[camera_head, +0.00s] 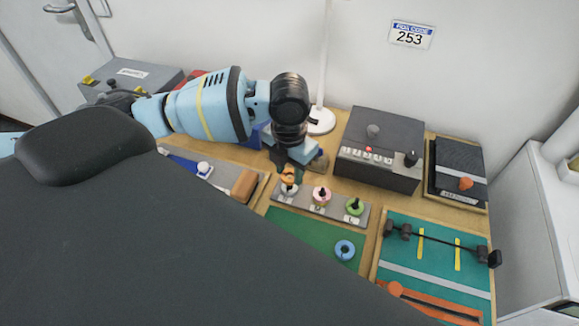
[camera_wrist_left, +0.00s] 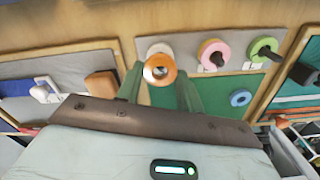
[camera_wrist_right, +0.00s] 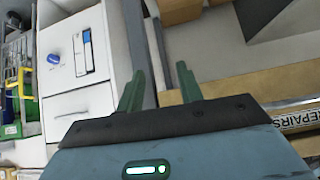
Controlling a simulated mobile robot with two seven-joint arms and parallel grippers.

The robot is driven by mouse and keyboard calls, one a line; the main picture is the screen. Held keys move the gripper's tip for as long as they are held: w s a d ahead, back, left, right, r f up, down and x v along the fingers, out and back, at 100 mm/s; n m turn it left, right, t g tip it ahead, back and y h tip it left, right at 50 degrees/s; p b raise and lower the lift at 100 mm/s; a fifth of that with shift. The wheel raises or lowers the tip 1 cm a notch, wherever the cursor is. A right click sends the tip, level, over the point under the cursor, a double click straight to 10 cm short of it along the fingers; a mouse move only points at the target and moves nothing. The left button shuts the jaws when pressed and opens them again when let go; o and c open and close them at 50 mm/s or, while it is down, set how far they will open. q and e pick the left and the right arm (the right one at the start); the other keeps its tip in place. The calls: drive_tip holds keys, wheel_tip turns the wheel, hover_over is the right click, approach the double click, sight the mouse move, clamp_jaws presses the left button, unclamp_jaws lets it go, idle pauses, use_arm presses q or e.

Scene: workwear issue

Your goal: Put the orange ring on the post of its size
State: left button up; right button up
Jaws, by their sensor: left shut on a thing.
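My left gripper (camera_head: 287,168) is shut on the orange ring (camera_head: 289,175) and holds it over the left end of the grey post board (camera_head: 305,205). In the left wrist view the orange ring (camera_wrist_left: 160,70) is between the fingertips, and a pale ring (camera_wrist_left: 158,49) shows partly behind it. I cannot tell whether the orange ring touches the post there. A pink ring (camera_head: 321,194) is around the middle post and a green ring (camera_head: 355,206) around the right post. My right gripper (camera_wrist_right: 160,88) is open and empty, away from the board.
A blue ring (camera_head: 344,249) lies on the green mat (camera_head: 305,239) in front of the board. A dark grey control box (camera_head: 383,145) stands behind. To the left is a tray with a brown block (camera_head: 244,186). A teal mat (camera_head: 430,255) with a dark bar lies right.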

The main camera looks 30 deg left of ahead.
use_arm(q)
drive_tip(key=shift+f, duration=0.5)
idle(0.4)
drive_tip(key=o, duration=1.4)
drive_tip(key=shift+r, duration=0.1)
